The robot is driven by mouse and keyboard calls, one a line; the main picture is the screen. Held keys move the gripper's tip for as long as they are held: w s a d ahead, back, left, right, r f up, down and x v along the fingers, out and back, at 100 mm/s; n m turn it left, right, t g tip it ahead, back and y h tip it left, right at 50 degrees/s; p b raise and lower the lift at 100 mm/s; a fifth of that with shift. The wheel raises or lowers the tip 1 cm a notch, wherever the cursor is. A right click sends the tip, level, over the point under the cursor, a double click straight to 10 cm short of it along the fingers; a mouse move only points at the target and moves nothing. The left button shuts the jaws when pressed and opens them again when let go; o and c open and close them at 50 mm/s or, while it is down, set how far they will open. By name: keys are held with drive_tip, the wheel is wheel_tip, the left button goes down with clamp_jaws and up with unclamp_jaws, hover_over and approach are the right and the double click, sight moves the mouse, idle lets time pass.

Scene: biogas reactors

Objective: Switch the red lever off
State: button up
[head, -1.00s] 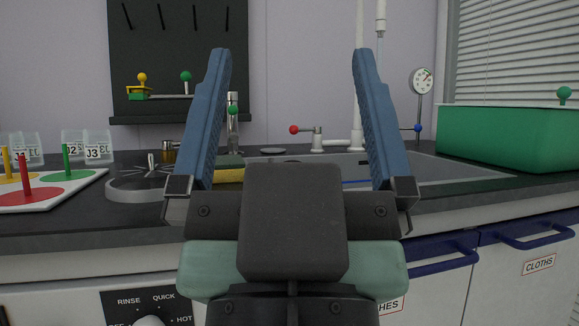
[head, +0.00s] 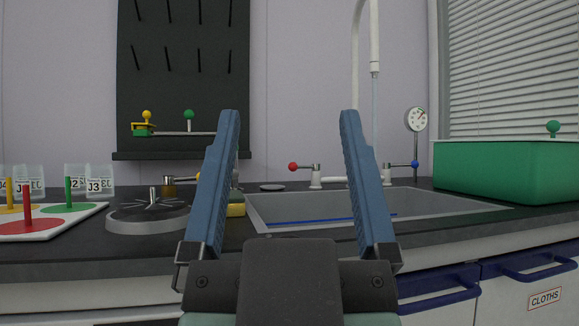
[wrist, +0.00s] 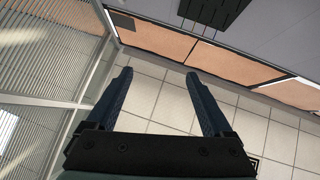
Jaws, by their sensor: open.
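The red lever (head: 304,168) is a short horizontal arm with a red ball at its left end, joined to an upright white fitting behind the sink. It points left. My gripper (head: 287,112) is open and empty, its two blue fingers pointing up in the head view. In that view the lever shows between the fingers, further back, with no contact. The wrist view shows the open fingers (wrist: 160,72) over floor tiles and cabinet fronts; the lever is not seen there.
The sink (head: 430,200) lies in front of the levers. A green bin (head: 500,172) stands right. A board with coloured pegs (head: 75,218) and a round drain-like dish (head: 150,220) are left.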

drive_tip(key=shift+r+p, duration=0.35)
drive_tip(key=shift+c, duration=1.1)
wheel_tip(320, 180, up, 8)
drive_tip(key=p, duration=0.7)
drive_tip(key=shift+f+p, duration=0.1)
drive_tip(key=shift+p, duration=0.25)
drive_tip(key=c, duration=1)
wheel_tip(320, 180, up, 10)
drive_tip(key=p, duration=1)
clamp_jaws()
drive_tip(key=shift+f, duration=0.1)
